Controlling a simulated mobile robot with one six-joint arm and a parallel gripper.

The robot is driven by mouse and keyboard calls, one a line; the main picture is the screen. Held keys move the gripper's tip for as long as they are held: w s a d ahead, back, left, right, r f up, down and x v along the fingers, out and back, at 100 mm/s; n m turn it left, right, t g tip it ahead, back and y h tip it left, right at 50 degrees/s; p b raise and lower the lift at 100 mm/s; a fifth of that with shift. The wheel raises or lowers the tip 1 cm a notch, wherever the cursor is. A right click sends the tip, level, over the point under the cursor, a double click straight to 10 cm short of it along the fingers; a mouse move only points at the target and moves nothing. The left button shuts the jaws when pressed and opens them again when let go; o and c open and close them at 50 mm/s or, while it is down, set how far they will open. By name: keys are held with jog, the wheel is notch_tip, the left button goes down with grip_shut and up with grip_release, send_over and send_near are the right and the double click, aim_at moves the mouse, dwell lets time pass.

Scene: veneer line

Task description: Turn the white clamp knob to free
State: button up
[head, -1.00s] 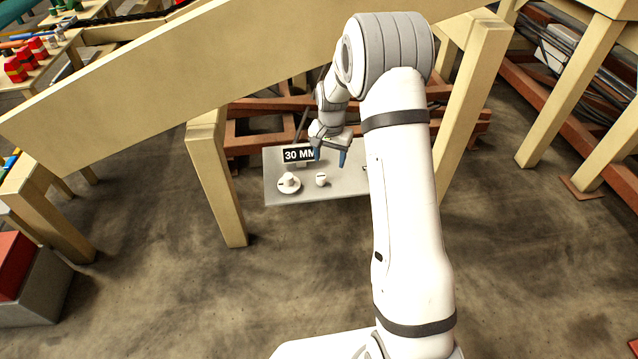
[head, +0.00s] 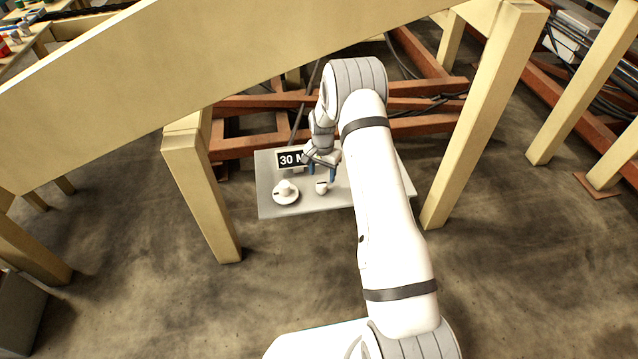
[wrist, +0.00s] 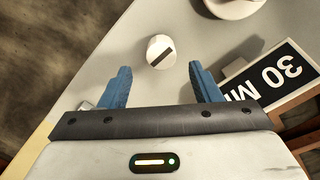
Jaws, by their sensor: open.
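A small round white knob (head: 321,187) with a dark bar mark on its top stands on a grey panel (head: 340,201). In the wrist view the knob (wrist: 157,44) lies just beyond the gap between the fingertips, apart from both. My gripper (head: 321,172) is open and empty, close above and behind the knob; its blue fingers also show in the wrist view (wrist: 160,70). A second, larger white knob on a round white base (head: 286,198) stands to the left on the same panel; its base is cut off at the top of the wrist view (wrist: 232,8).
A black "30 MM" sign (head: 289,160) stands behind the knobs, partly covered by my gripper. A yellow beam (head: 200,62) crosses above the panel, with yellow legs (head: 205,200) and (head: 485,125) on either side. Reddish-brown frame members (head: 255,145) lie behind.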

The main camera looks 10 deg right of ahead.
aim_at(321, 183)
notch_tip(321, 183, down, 6)
jog(key=shift+a+f+b, duration=0.1)
jog(key=shift+a+b, duration=0.05)
jog(key=shift+b, duration=0.75)
jog(key=c, duration=1)
